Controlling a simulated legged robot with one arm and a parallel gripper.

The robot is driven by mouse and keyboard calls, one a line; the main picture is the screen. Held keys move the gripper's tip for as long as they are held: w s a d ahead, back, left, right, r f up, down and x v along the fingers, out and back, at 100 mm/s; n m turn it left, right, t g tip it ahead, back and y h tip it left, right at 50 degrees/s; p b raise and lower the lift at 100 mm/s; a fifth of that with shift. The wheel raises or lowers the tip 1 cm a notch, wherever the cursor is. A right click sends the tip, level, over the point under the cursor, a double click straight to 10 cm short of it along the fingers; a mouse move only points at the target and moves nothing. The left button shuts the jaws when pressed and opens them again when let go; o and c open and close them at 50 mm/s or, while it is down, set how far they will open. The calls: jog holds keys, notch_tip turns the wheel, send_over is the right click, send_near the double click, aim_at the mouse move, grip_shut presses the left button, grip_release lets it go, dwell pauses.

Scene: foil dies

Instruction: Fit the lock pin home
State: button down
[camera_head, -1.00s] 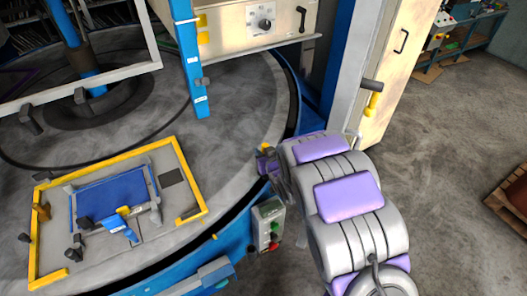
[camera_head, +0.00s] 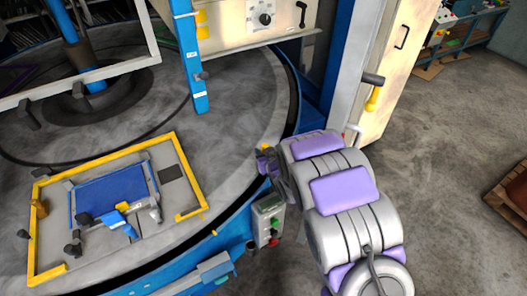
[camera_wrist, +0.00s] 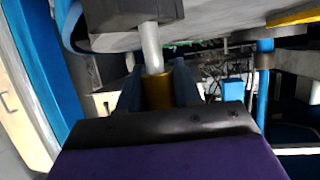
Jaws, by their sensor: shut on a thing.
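My gripper (camera_head: 266,162) is at the outer edge of the large round grey table (camera_head: 240,110), right of centre in the head view. In the wrist view my gripper (camera_wrist: 158,88) has its blue fingers shut around the yellow grip (camera_wrist: 157,93) of what looks like the lock pin. The pin's pale grey rod (camera_wrist: 151,48) points up in that view and meets a dark block (camera_wrist: 125,12) at the underside of the table edge. The hole is hidden, and I cannot tell how deep the rod sits. In the head view only a small yellow bit shows at my gripper.
A yellow-edged frame (camera_head: 190,180) with a blue plate and a blue tool lies on the table. A button box (camera_head: 267,222) stands just below my gripper. A blue post (camera_head: 190,60) and a cabinet (camera_head: 400,60) rise behind. Open floor lies to the right.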

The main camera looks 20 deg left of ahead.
jog(key=shift+f, duration=0.75)
jog(key=c, duration=0.7)
grip_release()
jog(key=shift+f, duration=0.1)
jog(key=shift+s, duration=0.1)
